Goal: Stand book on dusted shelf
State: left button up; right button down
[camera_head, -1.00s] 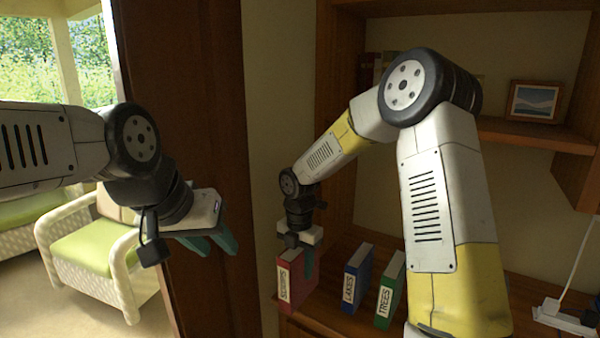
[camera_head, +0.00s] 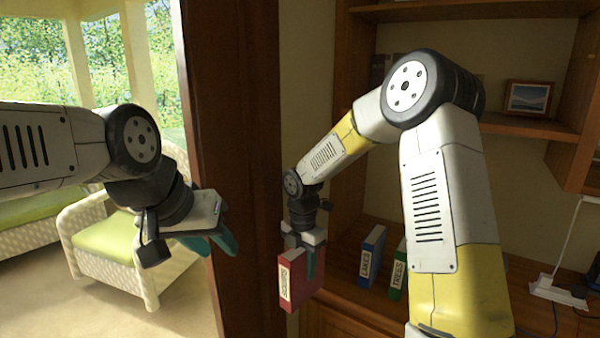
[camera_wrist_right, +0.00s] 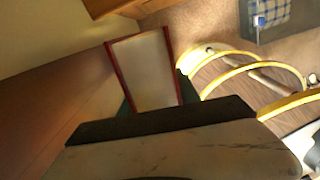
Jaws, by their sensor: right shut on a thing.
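My right gripper (camera_head: 308,250) is shut on a red book (camera_head: 292,280) with a white spine label and holds it upright from above. In the right wrist view the book (camera_wrist_right: 143,70) shows its pale page edges between red covers. In the head view the book is left of the shelf's books and appears clear of the wooden shelf (camera_head: 345,292). A blue book (camera_head: 372,256) labelled LAKES and a green book (camera_head: 397,277) labelled TREES stand upright on that shelf, the green one partly behind my right arm. My left gripper (camera_head: 215,245) is empty, its teal fingers apart.
A dark wooden panel (camera_head: 235,150) stands between my arms. A framed picture (camera_head: 528,97) is on the upper shelf. A white power strip (camera_head: 560,292) with cables lies at the right. A wicker armchair (camera_head: 110,245) is at the left. Yellow hoops (camera_wrist_right: 240,75) show beside the book in the wrist view.

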jog(key=w+d+m, duration=0.2)
jog(key=d+m, duration=1.2)
jog(key=m, duration=1.3)
jog(key=s+f, duration=0.4)
jog(key=f, duration=0.1)
jog(key=shift+s+d+f+m, duration=0.15)
jog(key=shift+d+f+m, duration=0.2)
jog(key=shift+m, duration=0.05)
